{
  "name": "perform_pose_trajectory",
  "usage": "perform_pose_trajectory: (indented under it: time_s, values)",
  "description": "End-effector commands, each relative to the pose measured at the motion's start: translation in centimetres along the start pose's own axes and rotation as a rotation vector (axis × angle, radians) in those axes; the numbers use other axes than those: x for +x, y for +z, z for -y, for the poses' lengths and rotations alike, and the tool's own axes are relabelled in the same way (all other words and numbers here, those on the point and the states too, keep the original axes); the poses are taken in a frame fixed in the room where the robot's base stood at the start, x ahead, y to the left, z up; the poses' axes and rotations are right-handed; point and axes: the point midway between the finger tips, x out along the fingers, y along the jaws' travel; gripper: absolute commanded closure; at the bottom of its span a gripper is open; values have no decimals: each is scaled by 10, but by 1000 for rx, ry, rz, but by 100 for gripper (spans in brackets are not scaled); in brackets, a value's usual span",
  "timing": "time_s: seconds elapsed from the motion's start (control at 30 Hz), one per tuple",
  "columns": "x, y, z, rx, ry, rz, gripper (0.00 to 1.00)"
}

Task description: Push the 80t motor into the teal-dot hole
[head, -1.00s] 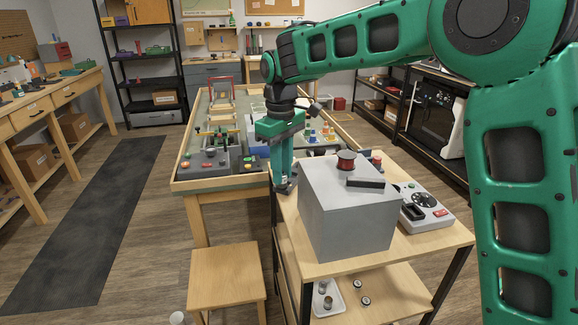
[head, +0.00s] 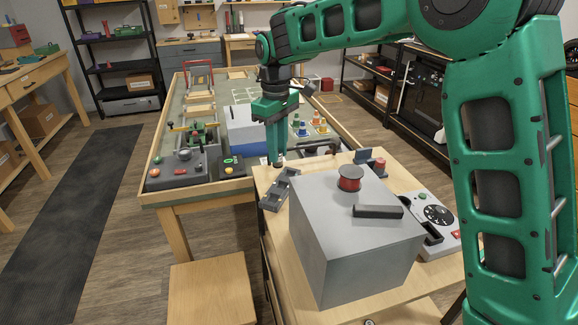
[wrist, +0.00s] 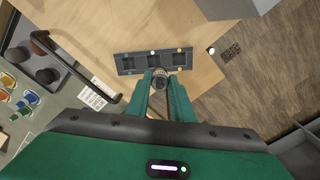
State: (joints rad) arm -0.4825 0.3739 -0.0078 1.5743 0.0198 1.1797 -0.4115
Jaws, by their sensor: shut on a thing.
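My gripper (wrist: 160,84) is shut on a small metallic cylinder, the motor (wrist: 160,77), held end-on between the green fingertips. It also shows in the head view, where my gripper (head: 278,160) points down behind the grey box. A dark grey block (head: 279,190) with a row of three square holes lies on the wooden bench top. In the wrist view the block (wrist: 134,63) is just beyond the motor, which overlaps its near edge near the middle and right holes.
A large grey box (head: 345,245) with a red spool (head: 350,178) and a black bar (head: 378,211) stands beside the block. A control panel (head: 438,218) lies to its right. A bigger work table (head: 205,195) stands behind the bench. Bench top (wrist: 200,85) around the block is mostly bare.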

Motion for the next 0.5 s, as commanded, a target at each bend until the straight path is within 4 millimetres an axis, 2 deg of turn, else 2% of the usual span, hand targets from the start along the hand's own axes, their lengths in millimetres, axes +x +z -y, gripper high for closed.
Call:
perform_pose_trajectory:
  time_s: [0.3,0.5]
  values:
    - [39,-14,-54,-10,-1,2,100]
    - [50,-18,-73,-14,0,0,100]
